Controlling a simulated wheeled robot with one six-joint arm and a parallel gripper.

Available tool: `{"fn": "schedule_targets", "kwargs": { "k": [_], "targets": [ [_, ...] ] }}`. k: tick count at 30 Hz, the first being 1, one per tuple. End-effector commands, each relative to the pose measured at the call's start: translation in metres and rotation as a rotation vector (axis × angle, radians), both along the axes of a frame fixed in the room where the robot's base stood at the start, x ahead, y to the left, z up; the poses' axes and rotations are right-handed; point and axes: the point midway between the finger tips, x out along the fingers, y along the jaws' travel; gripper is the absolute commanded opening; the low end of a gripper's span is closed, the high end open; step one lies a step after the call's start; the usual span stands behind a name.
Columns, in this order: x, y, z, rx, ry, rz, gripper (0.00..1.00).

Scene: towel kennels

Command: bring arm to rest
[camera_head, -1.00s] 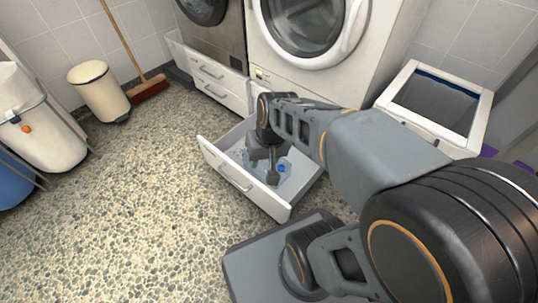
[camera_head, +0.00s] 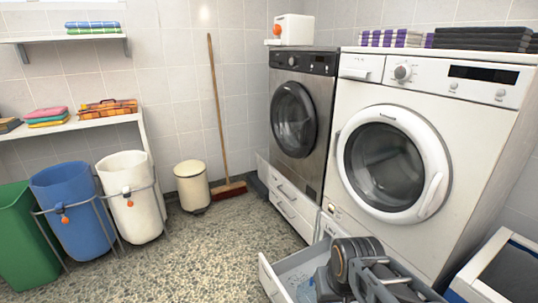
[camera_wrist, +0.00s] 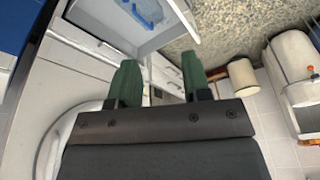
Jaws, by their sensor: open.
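In the wrist view my gripper (camera_wrist: 157,82) is open, its two green fingers apart with nothing between them. In the head view my folded arm stands low at the right, in front of the white washing machine (camera_head: 392,165) and over the open drawer (camera_head: 268,280); the fingers cannot be made out there. The open drawer also shows at the top of the wrist view (camera_wrist: 182,22), with a blue thing (camera_wrist: 142,12) in it.
A steel-coloured machine (camera_head: 294,120) stands left of the white one. A broom (camera_head: 217,110), a cream pedal bin (camera_head: 192,187), and white (camera_head: 130,200), blue (camera_head: 72,205) and green (camera_head: 25,240) bins stand to the left. Speckled floor lies clear between.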

Motion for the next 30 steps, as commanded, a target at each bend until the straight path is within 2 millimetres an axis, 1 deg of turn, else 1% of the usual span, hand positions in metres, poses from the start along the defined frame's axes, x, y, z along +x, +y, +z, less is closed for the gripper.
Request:
{"fn": "schedule_targets", "kwargs": {
  "k": [1, 2, 3, 5, 6, 8, 9, 11, 12, 15, 18, 21, 25, 30],
  "targets": [
    [0.001, 0.0, 0.046, 0.004, -0.004, -0.006, 0.44],
    [0.001, 0.0, 0.059, 0.007, -0.006, -0.011, 0.44],
    [0.001, 0.001, 0.075, 0.009, -0.008, -0.016, 0.44],
    [0.002, 0.001, 0.1, 0.014, -0.011, -0.024, 0.44],
    [0.002, 0.001, 0.116, 0.017, -0.013, -0.029, 0.44],
    [0.003, 0.002, 0.141, 0.022, -0.017, -0.036, 0.44],
    [0.003, 0.002, 0.158, 0.025, -0.019, -0.041, 0.44],
    [0.003, 0.002, 0.182, 0.03, -0.022, -0.049, 0.44],
    [0.004, 0.003, 0.197, 0.035, -0.024, -0.054, 0.44],
    [0.004, 0.003, 0.232, 0.042, -0.029, -0.066, 0.44],
    [0.002, 0.003, 0.261, 0.03, -0.041, -0.042, 0.44],
    [-0.001, 0.003, 0.283, 0.011, -0.053, -0.01, 0.44],
    [-0.004, 0.003, 0.3, -0.004, -0.06, 0.02, 0.44],
    [-0.006, 0.002, 0.309, -0.015, -0.067, 0.038, 0.44]
  ]
}}
